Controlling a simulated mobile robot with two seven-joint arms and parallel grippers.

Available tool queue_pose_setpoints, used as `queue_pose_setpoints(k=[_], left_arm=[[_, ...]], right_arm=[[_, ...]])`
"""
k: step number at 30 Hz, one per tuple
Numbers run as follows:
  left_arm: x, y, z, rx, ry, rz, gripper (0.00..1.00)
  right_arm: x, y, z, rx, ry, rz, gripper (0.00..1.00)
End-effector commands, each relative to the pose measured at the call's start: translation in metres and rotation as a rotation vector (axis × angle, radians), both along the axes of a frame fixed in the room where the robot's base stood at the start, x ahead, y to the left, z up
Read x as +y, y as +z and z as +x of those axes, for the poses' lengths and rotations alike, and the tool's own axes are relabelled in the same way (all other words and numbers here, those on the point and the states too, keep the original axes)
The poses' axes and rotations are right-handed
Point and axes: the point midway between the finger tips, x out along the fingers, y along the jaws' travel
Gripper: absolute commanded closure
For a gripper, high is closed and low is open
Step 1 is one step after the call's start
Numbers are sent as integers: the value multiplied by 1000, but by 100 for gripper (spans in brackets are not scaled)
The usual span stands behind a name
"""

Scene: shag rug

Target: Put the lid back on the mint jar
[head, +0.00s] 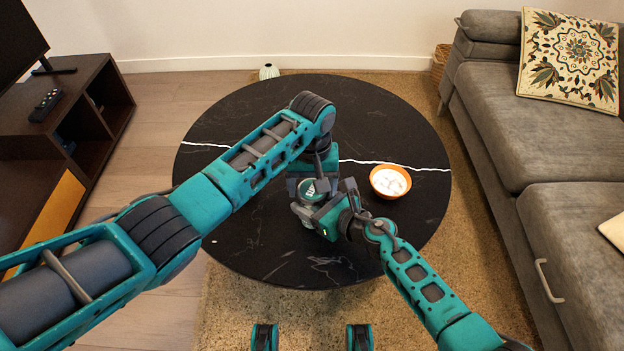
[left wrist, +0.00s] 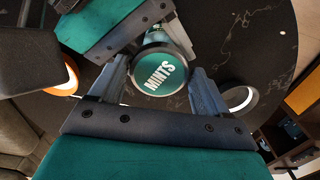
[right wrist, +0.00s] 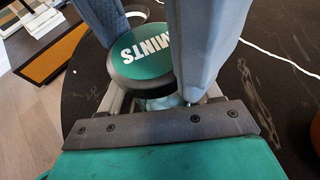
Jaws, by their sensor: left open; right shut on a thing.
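The mint jar stands on the black round table (head: 250,250); its pale glass body (right wrist: 160,103) shows below the lid in the right wrist view. The green, dark-rimmed lid marked MINTS (left wrist: 160,75) sits over the jar's mouth; it also shows in the head view (head: 308,188). I cannot tell whether it is fully seated. My left gripper (head: 313,177) comes from above, open, with its fingers on either side of the lid. My right gripper (head: 308,213) is shut on the jar body from the right. Most of the jar is hidden by the grippers.
An orange bowl (head: 390,181) with white contents stands to the right on the table, close to my right wrist. A grey sofa (head: 540,150) is at the right and a dark cabinet (head: 85,130) at the left.

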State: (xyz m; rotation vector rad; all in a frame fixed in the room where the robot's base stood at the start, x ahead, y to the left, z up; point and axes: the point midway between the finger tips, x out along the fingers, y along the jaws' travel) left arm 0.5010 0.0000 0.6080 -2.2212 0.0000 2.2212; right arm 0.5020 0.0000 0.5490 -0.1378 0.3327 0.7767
Motion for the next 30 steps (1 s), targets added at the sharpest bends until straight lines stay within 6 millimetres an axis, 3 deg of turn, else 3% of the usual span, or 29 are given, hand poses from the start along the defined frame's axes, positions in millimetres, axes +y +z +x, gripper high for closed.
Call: queue_pose_setpoints(k=[4, 18, 19, 26, 30], left_arm=[[0, 0, 0, 1, 0, 0, 25], [0, 0, 0, 1, 1, 1, 70], [0, 0, 0, 1, 1, 1, 32], [0, 0, 0, 0, 1, 1, 10], [0, 0, 0, 0, 0, -1, 8]], right_arm=[[0, 1, 1, -1, 0, 1, 100], [0, 1, 1, -2, -1, 1, 100], [0, 1, 1, -2, -1, 1, 100], [0, 1, 1, -2, -1, 1, 100], [1, 1, 1, -3, 0, 1, 100]])
